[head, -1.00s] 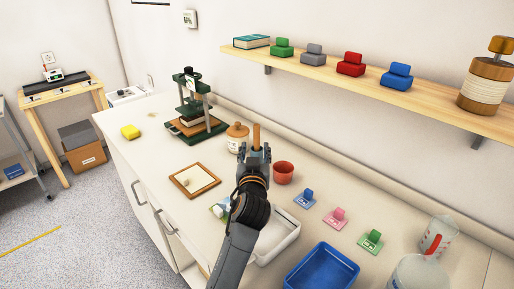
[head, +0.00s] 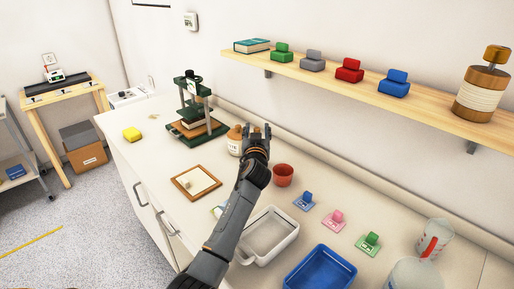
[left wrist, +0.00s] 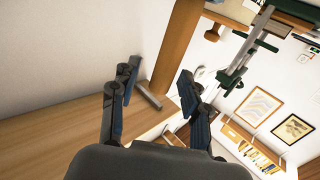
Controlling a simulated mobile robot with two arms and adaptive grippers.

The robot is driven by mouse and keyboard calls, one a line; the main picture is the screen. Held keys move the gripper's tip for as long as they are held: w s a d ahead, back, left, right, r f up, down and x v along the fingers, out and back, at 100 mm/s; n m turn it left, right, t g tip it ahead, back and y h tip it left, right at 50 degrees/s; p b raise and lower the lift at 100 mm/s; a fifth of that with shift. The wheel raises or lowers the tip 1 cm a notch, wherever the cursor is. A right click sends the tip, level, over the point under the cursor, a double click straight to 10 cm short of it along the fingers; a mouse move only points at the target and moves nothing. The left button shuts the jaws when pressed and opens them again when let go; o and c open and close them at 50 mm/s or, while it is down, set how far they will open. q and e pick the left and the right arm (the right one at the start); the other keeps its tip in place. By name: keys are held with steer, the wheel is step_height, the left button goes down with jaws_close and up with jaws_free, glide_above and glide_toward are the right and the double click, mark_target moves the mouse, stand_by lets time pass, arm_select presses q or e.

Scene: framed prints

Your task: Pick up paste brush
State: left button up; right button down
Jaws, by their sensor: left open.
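The paste brush shows in the left wrist view as a brown wooden handle (left wrist: 176,45), close up and tilted, with its end by the gap between my fingertips. In the head view now I cannot make it out; my left gripper (head: 258,131) seems to cover it. The gripper is open, its two fingers spread, and it also shows in the left wrist view (left wrist: 158,82). I cannot tell whether a finger touches the handle. A tan jar (head: 235,142) stands just left of the gripper. My right gripper is out of view.
A red cup (head: 283,175) stands right of my left gripper. A white tray (head: 293,237) and blue tray (head: 349,272) lie in front. The green press (head: 213,130) stands behind left. A wall shelf (head: 420,103) overhangs the counter.

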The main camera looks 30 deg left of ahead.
arm_select(q)
jaws_close()
steer(key=shift+r, duration=0.15)
